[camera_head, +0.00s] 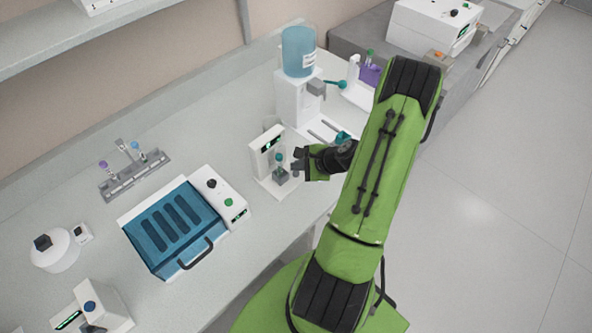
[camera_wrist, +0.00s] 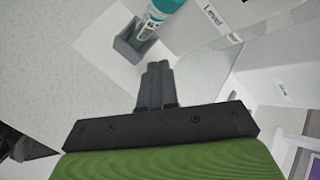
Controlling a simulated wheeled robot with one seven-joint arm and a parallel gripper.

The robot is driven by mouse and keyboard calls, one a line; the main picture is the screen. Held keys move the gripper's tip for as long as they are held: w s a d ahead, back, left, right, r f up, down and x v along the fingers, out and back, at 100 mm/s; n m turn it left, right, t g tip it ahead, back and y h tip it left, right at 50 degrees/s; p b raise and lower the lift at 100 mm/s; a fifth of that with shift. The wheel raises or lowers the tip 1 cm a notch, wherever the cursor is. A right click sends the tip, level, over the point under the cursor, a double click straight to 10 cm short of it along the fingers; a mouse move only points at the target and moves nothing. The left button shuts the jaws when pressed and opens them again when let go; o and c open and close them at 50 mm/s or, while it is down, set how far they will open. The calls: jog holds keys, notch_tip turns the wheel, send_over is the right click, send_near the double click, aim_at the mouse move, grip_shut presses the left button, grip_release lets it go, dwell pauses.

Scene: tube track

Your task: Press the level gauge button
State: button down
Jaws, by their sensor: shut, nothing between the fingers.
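The level gauge (camera_head: 264,142) is a white device with a small green display, standing on the bench in the head view. Its white body, with a label reading "Level", also shows at the upper right of the wrist view (camera_wrist: 240,15). A teal-capped tube (camera_wrist: 163,10) stands in a small grey holder (camera_wrist: 128,48) on its base plate. My gripper (camera_head: 296,165) is just right of this holder in the head view. Its fingers (camera_wrist: 158,66) are shut together and empty, pointing toward the holder and apart from it. I cannot make out the gauge's button.
A white dispenser with a blue bottle (camera_head: 298,52) stands just behind the gauge. A blue-lidded box (camera_head: 172,228) with a handle, a tube rack (camera_head: 135,177) and a round white device (camera_head: 56,250) lie to the left. Bare bench lies between the rack and the gauge.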

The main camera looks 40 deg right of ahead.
aim_at(299, 176)
jog(key=shift+r, duration=0.15)
notch_tip(299, 176, up, 5)
jog(key=p, duration=0.3)
jog(key=shift+p, duration=0.4)
dwell(0.6)
